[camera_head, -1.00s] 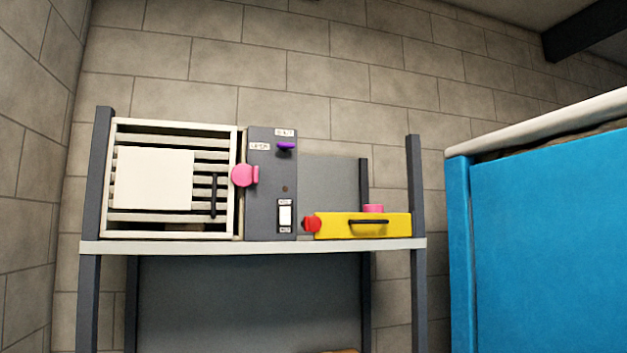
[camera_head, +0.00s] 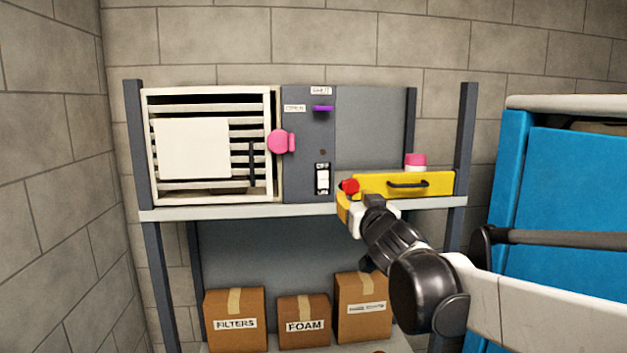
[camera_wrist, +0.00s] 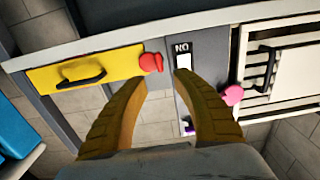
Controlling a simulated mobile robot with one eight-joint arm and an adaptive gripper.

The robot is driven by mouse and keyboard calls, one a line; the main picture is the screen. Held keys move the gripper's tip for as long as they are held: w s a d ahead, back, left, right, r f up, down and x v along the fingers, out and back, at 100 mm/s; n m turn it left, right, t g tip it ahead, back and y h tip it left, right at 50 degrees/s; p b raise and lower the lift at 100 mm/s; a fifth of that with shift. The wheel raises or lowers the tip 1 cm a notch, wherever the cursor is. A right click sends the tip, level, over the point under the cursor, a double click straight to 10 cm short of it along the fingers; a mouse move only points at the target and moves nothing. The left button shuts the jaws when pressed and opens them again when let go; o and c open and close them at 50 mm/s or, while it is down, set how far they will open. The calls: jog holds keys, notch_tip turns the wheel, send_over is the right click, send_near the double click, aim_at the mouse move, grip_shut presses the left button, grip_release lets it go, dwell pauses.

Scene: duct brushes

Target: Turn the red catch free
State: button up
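The red catch (camera_head: 350,186) sits at the left end of a yellow drawer (camera_head: 432,183) with a dark handle, on the shelf. In the wrist view the red catch (camera_wrist: 151,63) is just beyond my fingertips, at the yellow drawer's (camera_wrist: 112,65) end. My gripper (camera_wrist: 160,79) is open, with a finger on each side of the view and nothing between them. A gap seems to remain between the fingertips and the catch. In the head view my gripper (camera_head: 343,208) is just below the catch, partly hidden by my wrist.
A grey panel (camera_head: 305,140) with a purple lever (camera_head: 323,108) and a white switch (camera_head: 322,180) stands left of the drawer. A pink knob (camera_head: 281,142) is beside the slatted cream frame (camera_head: 272,180). A pink-and-white pot (camera_head: 415,161) stands behind the drawer. Boxes (camera_head: 235,305) stand below.

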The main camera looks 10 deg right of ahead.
aim_at(345, 188)
jog(key=w+p, duration=0.2)
jog(key=w, duration=0.7)
jog(key=shift+f, duration=0.1)
jog(key=shift+s, duration=0.1)
grip_shut()
